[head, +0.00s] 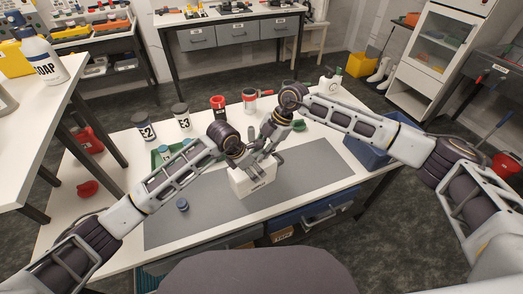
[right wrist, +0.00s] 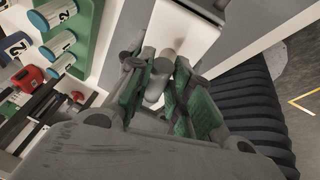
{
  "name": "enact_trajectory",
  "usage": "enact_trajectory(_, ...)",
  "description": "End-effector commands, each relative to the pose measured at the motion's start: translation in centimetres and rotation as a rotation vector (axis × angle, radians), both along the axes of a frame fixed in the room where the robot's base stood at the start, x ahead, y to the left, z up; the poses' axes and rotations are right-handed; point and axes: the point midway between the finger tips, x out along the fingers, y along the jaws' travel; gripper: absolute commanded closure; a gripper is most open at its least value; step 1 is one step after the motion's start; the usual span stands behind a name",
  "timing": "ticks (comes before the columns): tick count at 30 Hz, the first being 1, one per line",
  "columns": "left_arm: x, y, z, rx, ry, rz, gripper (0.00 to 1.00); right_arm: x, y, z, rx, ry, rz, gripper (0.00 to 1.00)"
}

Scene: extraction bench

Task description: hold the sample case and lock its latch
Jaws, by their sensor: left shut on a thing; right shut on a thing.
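The white sample case (head: 256,183) stands on the grey mat near the middle of the bench, with small dark lettering on its front. My left gripper (head: 241,158) is at the case's upper left and is shut on it; its exact contact is hard to see. My right gripper (head: 266,150) comes down from above and behind. In the right wrist view, the green-padded fingers of my right gripper (right wrist: 163,88) are shut around a small grey rounded part, the latch (right wrist: 164,63), against the white case (right wrist: 190,32). The latch's position, locked or not, cannot be told.
A green tray (head: 159,158) with labelled vials lies left of the case. Jars E2 (head: 144,127) and E3 (head: 181,115) and a red container (head: 218,103) stand behind. A small blue cap (head: 182,205) lies on the grey mat (head: 305,170), which is clear at right.

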Motion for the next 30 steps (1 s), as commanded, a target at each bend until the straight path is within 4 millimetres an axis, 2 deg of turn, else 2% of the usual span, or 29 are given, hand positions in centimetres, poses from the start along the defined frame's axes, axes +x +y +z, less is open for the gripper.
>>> enact_trajectory(9, -0.07, -0.03, 0.00, 0.000, 0.002, -0.001, 0.69, 0.04, -0.11, -0.02, 0.000, -0.003, -0.088, 1.00)
enact_trajectory(23, -0.08, -0.05, 0.00, 0.000, 0.002, -0.002, 0.69, 0.03, -0.09, -0.01, 0.001, -0.002, -0.099, 1.00)
enact_trajectory(24, -0.08, -0.05, 0.00, -0.001, 0.001, -0.002, 0.69, 0.03, -0.09, -0.01, 0.000, -0.002, -0.098, 0.74)
enact_trajectory(25, -0.08, -0.05, 0.00, -0.001, 0.001, -0.002, 0.69, 0.02, -0.09, -0.01, 0.000, -0.002, -0.098, 0.71)
enact_trajectory(30, -0.06, -0.04, 0.00, 0.000, 0.000, -0.001, 0.69, -0.03, -0.05, 0.00, 0.000, -0.001, -0.096, 0.70)
